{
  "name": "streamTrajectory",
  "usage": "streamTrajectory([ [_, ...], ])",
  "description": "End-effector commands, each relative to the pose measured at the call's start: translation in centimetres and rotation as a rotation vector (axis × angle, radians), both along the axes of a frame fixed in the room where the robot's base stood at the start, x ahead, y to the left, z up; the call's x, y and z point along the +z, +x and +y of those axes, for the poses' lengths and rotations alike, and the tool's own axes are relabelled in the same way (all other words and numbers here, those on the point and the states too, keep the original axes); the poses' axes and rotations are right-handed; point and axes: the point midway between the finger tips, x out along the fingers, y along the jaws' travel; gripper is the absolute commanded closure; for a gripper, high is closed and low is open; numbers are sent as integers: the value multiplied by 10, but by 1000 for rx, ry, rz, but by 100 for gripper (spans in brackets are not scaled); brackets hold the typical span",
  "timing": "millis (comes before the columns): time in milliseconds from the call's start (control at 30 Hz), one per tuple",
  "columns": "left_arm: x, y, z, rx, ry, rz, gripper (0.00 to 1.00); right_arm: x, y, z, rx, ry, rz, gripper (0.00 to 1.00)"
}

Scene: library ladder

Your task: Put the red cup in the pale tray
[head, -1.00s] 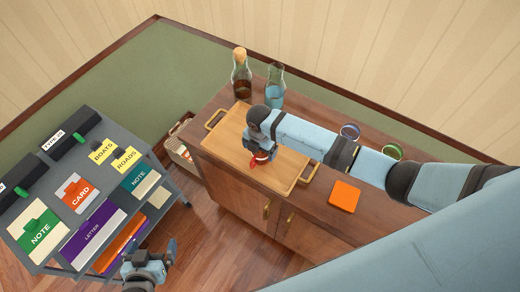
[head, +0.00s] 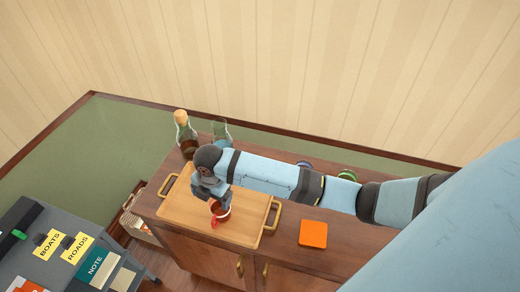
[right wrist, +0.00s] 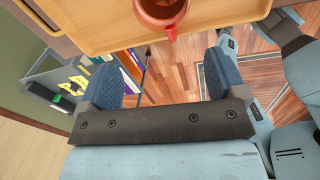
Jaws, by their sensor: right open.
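The red cup (head: 222,214) stands upright on the pale wooden tray (head: 178,208), near its front edge. Its handle points toward the front. In the right wrist view the cup (right wrist: 160,14) shows a brown inside at the top edge, on the tray (right wrist: 112,40). My right gripper (head: 217,197) is just above and behind the cup in the head view. In the right wrist view its fingers (right wrist: 165,80) are wide apart with nothing between them, and the cup is beyond them. My left gripper is not in view in the head picture.
The tray lies on a wooden cabinet, with a corked bottle (head: 186,135) and a glass carafe (head: 221,132) behind it. An orange square (head: 313,234) lies to its right. A grey cart (head: 30,262) stands at left.

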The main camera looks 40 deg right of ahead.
Motion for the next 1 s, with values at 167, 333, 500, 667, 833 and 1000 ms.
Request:
streamTrajectory([
  [167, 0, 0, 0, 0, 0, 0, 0, -45, -46, 30, -398, 257, -89, 10],
  [333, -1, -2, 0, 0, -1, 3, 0, -67, -89, 31, -848, 517, -165, 10],
  [500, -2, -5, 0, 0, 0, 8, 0, -75, -138, 5, -1262, 758, -228, 10],
  [667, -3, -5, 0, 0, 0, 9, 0, -73, -179, -26, -1517, 926, -280, 10],
  [833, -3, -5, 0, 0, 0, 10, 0, -67, -201, -44, -1629, 1018, -309, 10],
  [1000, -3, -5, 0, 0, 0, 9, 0, -66, -203, -46, -1643, 1035, -314, 10],
])
